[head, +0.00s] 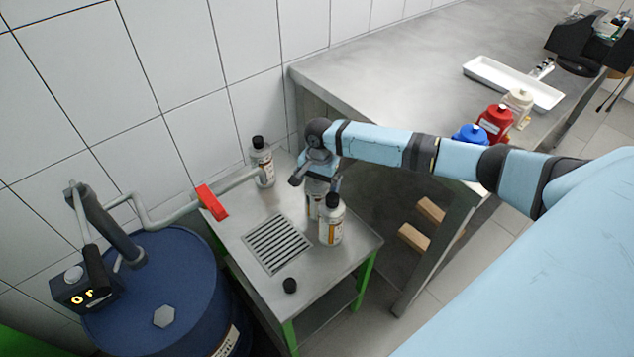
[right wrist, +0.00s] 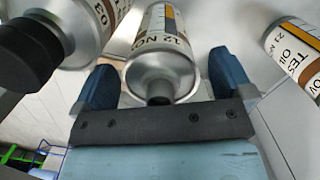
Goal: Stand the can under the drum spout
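An uncapped metal can (head: 313,208) stands on the small steel table, mostly hidden by my right gripper (head: 319,188). In the right wrist view this can (right wrist: 162,55) lies between the two blue fingers (right wrist: 163,85), with narrow gaps on both sides. The right gripper looks open around it. The blue drum (head: 165,290) is at the lower left, its grey spout pipe (head: 175,215) reaching over the table past a red piece (head: 212,202). The pipe's end is near a capped can at the back; the exact outlet is unclear. My left gripper is not in view.
A black-capped can (head: 331,222) stands close in front of the gripped area, another (head: 262,165) by the wall. The grate is clear. A larger bench (head: 400,60) stands behind.

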